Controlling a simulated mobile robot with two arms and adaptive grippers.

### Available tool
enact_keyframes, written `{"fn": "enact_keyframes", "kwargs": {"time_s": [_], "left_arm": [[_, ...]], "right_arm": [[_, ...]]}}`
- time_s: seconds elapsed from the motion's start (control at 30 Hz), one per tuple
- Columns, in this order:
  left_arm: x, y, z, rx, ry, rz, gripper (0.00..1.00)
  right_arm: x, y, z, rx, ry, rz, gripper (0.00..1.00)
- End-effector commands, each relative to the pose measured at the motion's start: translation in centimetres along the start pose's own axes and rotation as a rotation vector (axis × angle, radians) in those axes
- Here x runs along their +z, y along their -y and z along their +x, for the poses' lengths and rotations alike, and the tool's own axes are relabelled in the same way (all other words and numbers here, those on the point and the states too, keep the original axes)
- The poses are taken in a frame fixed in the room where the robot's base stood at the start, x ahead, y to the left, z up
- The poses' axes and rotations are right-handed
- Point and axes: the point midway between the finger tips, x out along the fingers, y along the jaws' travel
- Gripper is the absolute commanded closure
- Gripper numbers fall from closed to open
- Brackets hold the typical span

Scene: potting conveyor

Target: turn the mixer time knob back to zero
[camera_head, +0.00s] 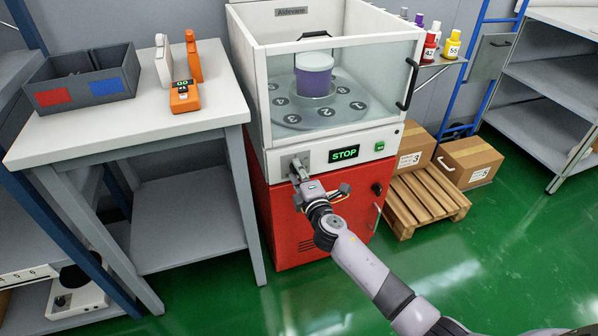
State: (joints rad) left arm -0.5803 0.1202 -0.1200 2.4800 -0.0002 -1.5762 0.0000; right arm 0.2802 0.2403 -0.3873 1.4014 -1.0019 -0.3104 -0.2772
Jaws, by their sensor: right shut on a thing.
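The mixer (258,110) has a white upper housing with a glass front and a red lower cabinet. Its front panel carries a display (344,154) that reads STOP in green. My right gripper (298,168) is at the left end of this panel, shut on the mixer time knob. The fingers hide most of the knob, so its pointer and scale cannot be read. My left gripper is not in view.
A purple container (314,80) with a pale lid stands on the numbered turntable behind the glass. A green button (379,146) is right of the display.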

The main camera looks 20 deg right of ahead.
Motion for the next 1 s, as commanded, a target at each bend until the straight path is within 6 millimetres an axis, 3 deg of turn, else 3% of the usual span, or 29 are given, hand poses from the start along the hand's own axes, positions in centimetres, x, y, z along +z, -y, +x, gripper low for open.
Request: {"fn": "enact_keyframes", "kwargs": {"time_s": [0.5, 1.0], "left_arm": [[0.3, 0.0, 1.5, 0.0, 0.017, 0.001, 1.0], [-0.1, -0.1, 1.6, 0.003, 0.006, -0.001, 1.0]], "right_arm": [[-0.1, 0.1, 0.0, 0.002, 0.021, -0.354, 0.98], [-0.2, 0.2, 0.0, 0.003, 0.025, -0.427, 0.98]]}}
